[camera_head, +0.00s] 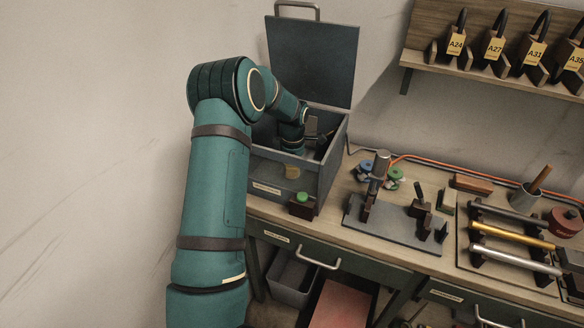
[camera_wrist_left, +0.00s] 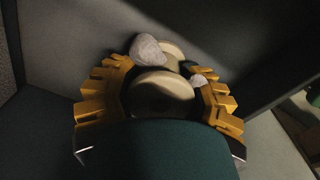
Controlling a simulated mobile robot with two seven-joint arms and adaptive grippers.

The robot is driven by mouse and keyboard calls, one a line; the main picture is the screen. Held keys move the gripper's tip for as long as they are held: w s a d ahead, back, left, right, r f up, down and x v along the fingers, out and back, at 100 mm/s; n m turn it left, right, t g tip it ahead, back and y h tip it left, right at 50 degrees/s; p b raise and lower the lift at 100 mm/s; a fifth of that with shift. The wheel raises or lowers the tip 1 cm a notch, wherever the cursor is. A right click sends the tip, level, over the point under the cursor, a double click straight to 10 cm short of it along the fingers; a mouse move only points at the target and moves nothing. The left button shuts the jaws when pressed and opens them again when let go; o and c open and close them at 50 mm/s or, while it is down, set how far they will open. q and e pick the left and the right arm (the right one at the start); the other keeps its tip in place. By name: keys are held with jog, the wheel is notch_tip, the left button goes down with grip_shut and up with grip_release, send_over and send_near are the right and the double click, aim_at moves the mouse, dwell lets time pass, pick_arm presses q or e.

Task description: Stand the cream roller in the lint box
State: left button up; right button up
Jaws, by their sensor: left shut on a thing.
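The lint box appears to be the grey bin (camera_head: 329,166) with its lid raised, at the left end of the bench. My left arm reaches over its rim, and my left gripper (camera_wrist_left: 163,85) is inside it. In the left wrist view its yellow fingers are shut on the cream roller (camera_wrist_left: 162,92), seen nearly end-on. A second round cream face (camera_wrist_left: 173,52) shows just beyond; I cannot tell whether it is part of the roller. Pale lint clumps (camera_wrist_left: 148,50) lie close by. Whether the roller touches the floor is hidden. My right gripper is out of view.
The raised lid (camera_head: 312,60) stands behind the bin. A small block with a green top (camera_head: 302,198) sits at its front. A grey fixture plate (camera_head: 390,228) and a rack with a yellow roller (camera_head: 512,236) stand to the right. A tagged shelf (camera_head: 490,72) hangs above.

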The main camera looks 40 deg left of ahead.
pick_arm(q)
jog(key=shift+r, duration=0.1)
jog(key=o, duration=1.3)
notch_tip(320, 180, up, 12)
jog(key=shift+r+p, duration=0.1)
jog(key=shift+p, duration=1)
